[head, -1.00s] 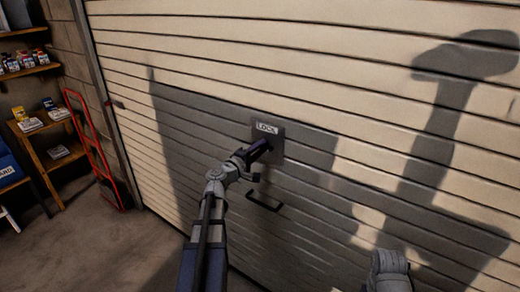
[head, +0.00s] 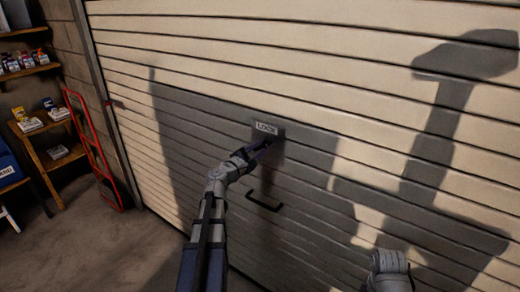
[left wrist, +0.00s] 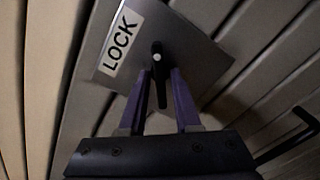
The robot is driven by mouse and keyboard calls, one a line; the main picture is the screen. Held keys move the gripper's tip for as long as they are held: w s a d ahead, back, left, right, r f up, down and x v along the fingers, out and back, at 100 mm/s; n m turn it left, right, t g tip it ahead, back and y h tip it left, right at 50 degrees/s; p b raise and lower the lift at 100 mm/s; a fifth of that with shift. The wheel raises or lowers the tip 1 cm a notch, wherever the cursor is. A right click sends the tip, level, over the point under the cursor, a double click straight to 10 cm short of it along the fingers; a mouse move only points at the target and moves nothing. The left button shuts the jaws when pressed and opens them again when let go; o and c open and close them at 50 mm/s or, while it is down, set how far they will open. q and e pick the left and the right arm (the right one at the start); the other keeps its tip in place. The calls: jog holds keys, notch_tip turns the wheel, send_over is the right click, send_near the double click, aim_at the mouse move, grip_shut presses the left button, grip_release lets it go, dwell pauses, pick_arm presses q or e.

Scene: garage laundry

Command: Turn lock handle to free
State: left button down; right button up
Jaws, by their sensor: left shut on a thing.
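A grey lock plate (head: 274,130) with a white LOCK label is fixed to the ribbed shutter door. In the left wrist view the plate (left wrist: 192,42) looks tilted, with the LOCK label (left wrist: 121,42) at its left. A small black lock handle (left wrist: 159,85) hangs from a pivot on the plate. My left gripper (head: 262,147) reaches the plate from the lower left. In the left wrist view its purple fingers (left wrist: 163,78) are on both sides of the lock handle, shut on it. In the head view the gripper hides the handle. My right gripper is out of view.
A black pull handle (head: 264,202) sits on the shutter door (head: 300,60) just below the lock; it also shows in the left wrist view (left wrist: 290,146). A red hand truck (head: 92,150) and wooden shelves (head: 48,150) stand at the left. The floor (head: 110,250) there is clear.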

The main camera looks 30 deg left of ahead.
pick_arm(q)
jog(key=n, duration=0.5)
jog(key=shift+n, duration=2.6)
jog(key=c, duration=0.9)
grip_release()
jog(key=s, duration=0.8)
jog(key=shift+a, duration=0.3)
jog(key=shift+w+d, duration=0.1)
